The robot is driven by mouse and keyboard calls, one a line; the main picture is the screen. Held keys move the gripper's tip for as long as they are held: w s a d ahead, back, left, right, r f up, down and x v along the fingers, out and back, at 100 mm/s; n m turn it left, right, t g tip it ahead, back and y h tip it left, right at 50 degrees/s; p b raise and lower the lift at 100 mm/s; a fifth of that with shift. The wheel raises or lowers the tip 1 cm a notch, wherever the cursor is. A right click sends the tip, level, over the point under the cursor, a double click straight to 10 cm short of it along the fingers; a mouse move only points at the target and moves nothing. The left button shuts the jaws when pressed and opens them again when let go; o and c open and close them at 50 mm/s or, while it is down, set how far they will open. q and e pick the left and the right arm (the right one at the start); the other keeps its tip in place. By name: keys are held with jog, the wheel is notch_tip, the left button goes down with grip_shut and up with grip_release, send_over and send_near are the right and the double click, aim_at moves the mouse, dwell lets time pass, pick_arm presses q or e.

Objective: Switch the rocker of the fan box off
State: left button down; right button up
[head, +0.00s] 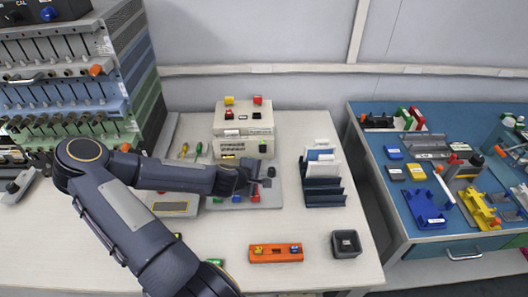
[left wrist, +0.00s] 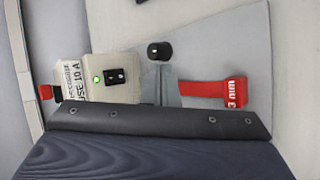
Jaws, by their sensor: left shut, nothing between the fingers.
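A beige box (left wrist: 124,64) in the left wrist view carries a black rocker (left wrist: 115,76) and a lit green lamp (left wrist: 97,78). A label on its left side reads fuse 10 A. I cannot tell for sure that this is the fan box. In the head view a stack of beige boxes (head: 244,119) stands at the back of the table, just behind my left gripper (head: 262,180). That gripper is shut and empty; its grey fingers also show in the left wrist view (left wrist: 165,86), right of the rocker and apart from it. My right gripper is not in view.
A black knob (left wrist: 160,50) and a red strip (left wrist: 215,92) are close to the fingers. A dark rack (head: 324,192) with white panels stands right of the gripper. An orange block (head: 276,253) and a dark cup (head: 346,244) are in front.

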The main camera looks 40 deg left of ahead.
aim_at(263, 149)
pick_arm(q)
jog(key=w+a, duration=0.3)
jog(key=w+a+f+p, duration=0.1)
jog(key=w, duration=0.1)
jog(key=shift+w+a, duration=0.2)
jog(key=shift+w+a+f, duration=0.1)
jog(key=shift+w+a, duration=0.5)
jog(key=shift+w, duration=0.05)
dwell(1.8)
jog(key=shift+w+a, duration=0.25)
jog(key=shift+w, duration=0.05)
jog(key=shift+w+a+f, duration=0.1)
jog(key=shift+w+a, duration=0.05)
jog(key=shift+w, duration=0.1)
dwell(0.7)
jog(key=shift+s+d+b, duration=0.35)
jog(key=shift+s+d, duration=0.1)
jog(key=shift+s, duration=0.1)
dwell(0.3)
